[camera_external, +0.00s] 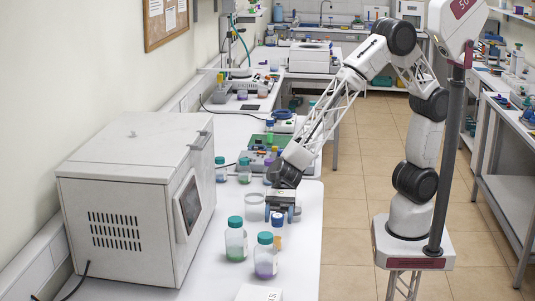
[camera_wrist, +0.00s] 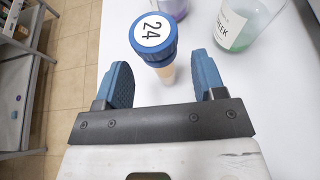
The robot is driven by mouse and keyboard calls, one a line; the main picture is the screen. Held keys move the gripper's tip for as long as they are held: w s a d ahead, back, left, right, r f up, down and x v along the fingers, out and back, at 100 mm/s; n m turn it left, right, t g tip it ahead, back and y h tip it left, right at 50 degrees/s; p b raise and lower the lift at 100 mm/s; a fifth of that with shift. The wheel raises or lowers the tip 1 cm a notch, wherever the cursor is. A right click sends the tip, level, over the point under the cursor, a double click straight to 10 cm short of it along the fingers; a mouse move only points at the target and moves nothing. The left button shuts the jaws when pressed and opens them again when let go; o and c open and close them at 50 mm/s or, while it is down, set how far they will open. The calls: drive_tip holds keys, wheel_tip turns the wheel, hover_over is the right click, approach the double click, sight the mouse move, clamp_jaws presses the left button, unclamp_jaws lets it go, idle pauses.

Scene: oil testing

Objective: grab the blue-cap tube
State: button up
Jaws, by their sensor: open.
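The blue-cap tube (camera_external: 277,241) stands upright on the white bench, just in front of my gripper (camera_external: 282,211). In the wrist view its blue cap (camera_wrist: 153,38) carries a white disc marked 24, and a pale tan body shows below it. My gripper (camera_wrist: 162,78) is open, with one blue finger to each side and nothing held. The tube appears between the fingers and slightly beyond their tips.
Green-capped bottles (camera_external: 236,240) and (camera_external: 265,257) stand close by. A labelled bottle (camera_wrist: 240,22) is right of the tube in the wrist view. A large white machine (camera_external: 135,200) fills the bench's left. The bench edge and tiled floor (camera_wrist: 65,62) lie left in the wrist view.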

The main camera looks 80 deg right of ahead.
sight(279, 215)
drive_tip(key=shift+x, duration=2)
drive_tip(key=shift+c, duration=0.3)
drive_tip(key=c, duration=0.8)
drive_tip(key=shift+r, duration=0.15)
drive_tip(key=shift+c, duration=0.2)
drive_tip(key=shift+r, duration=1.5)
drive_tip(key=shift+s+d+r, duration=0.2)
drive_tip(key=shift+s, duration=0.05)
drive_tip(key=s+d+r, duration=0.1)
drive_tip(key=s+d, duration=0.9)
drive_tip(key=s, duration=0.1)
drive_tip(key=shift+d, duration=0.35)
drive_tip(key=shift+r, duration=0.15)
